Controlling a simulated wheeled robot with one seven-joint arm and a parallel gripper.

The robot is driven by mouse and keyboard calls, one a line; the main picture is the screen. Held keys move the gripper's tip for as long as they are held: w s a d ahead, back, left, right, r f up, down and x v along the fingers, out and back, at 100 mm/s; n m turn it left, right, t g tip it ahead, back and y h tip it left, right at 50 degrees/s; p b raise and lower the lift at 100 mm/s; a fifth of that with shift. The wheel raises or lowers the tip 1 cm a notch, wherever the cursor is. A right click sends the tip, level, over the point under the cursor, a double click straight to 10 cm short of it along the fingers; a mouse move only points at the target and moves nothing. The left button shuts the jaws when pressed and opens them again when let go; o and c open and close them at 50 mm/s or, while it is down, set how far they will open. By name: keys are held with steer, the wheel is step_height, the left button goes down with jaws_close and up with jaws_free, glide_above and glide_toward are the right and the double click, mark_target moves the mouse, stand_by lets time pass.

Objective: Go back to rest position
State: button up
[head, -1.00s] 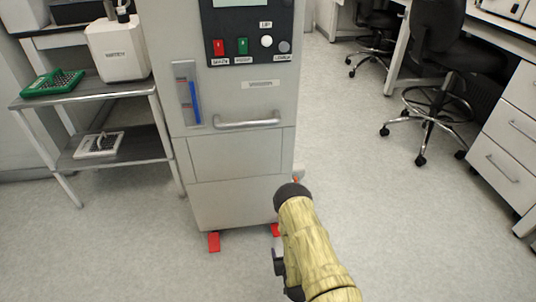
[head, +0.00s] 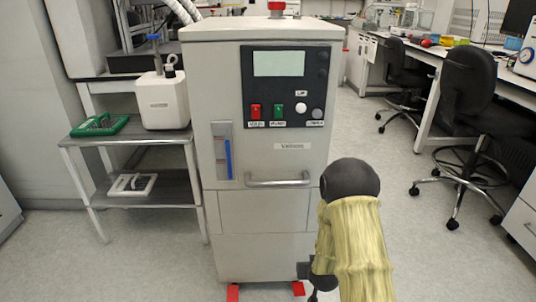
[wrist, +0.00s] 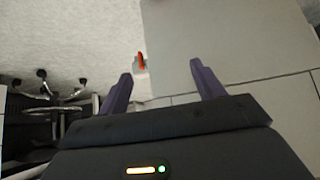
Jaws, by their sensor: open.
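My gripper (wrist: 160,85) shows in the wrist view with its two dark fingers spread apart and nothing between them. Beyond the fingers are the grey cabinet's lower front (wrist: 235,35), the pale floor and a small red foot (wrist: 141,61). In the head view my arm, in a yellowish sleeve, rises at the lower right in front of the cabinet (head: 262,225). The arm covers part of the cabinet's lower right side. The gripper's fingers cannot be made out in the head view.
The cabinet has a control panel (head: 286,87), a handle (head: 278,181) and red feet. A metal shelf cart (head: 130,140) on the left holds a green rack (head: 98,125) and a white container (head: 163,101). Black chairs (head: 470,120) stand by benches at right. Floor right of the cabinet is clear.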

steer(key=s+d+r+g+p, duration=0.1)
steer(key=s+r+g+p, duration=0.15)
steer(key=s+r, duration=0.85)
steer(key=s+r+g+p, duration=0.1)
steer(key=s+r+g, duration=0.2)
steer(key=s+r, duration=0.85)
step_height(320, 180, up, 40)
steer(key=w+p, duration=0.2)
steer(key=p, duration=3.6)
steer(key=shift+d, duration=0.1)
steer(key=shift+c, duration=0.2)
